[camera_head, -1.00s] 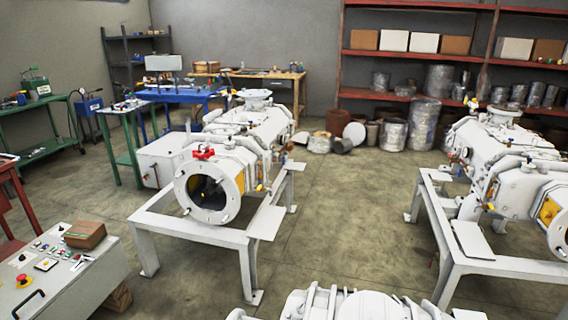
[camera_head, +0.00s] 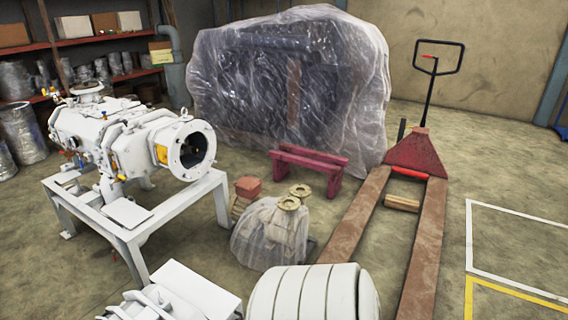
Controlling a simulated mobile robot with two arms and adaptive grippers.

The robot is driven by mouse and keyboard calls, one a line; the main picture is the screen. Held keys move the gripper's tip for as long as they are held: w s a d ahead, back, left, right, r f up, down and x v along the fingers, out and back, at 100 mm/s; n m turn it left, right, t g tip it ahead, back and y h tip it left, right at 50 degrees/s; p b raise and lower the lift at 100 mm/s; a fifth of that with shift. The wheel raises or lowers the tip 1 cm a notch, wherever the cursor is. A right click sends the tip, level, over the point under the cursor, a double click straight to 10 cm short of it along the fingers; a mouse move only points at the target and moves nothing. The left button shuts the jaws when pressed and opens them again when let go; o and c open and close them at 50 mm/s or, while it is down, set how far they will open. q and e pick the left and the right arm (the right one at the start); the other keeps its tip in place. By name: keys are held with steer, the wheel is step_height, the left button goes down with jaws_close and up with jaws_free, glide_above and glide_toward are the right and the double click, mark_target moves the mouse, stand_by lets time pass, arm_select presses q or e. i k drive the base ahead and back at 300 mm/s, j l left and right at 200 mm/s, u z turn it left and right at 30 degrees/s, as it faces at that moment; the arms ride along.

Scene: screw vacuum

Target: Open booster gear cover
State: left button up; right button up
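A white vacuum pump unit (camera_head: 100,130) stands on a white steel frame (camera_head: 150,228) at the left. Its round end flange (camera_head: 191,150) faces right with a dark open bore, and a yellow plate sits beside it. A ribbed white rounded body (camera_head: 315,295) and a smaller white machine part (camera_head: 180,290) are cut off by the bottom edge. I cannot tell which part is the booster gear cover or whether it is open or closed. Neither of my grippers is in view.
A pallet jack (camera_head: 420,165) with long brown forks stands right of centre. A plastic-wrapped load (camera_head: 290,90) is behind. A red bench (camera_head: 305,163) and a wrapped bundle (camera_head: 270,235) stand between pump and jack. Floor at the right, with white and yellow lines, is clear.

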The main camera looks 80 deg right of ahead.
mark_target(215, 303)
steer(key=z, duration=1.9)
steer(key=l+u, duration=0.25)
steer(key=l, duration=0.15)
steer(key=k, duration=0.05)
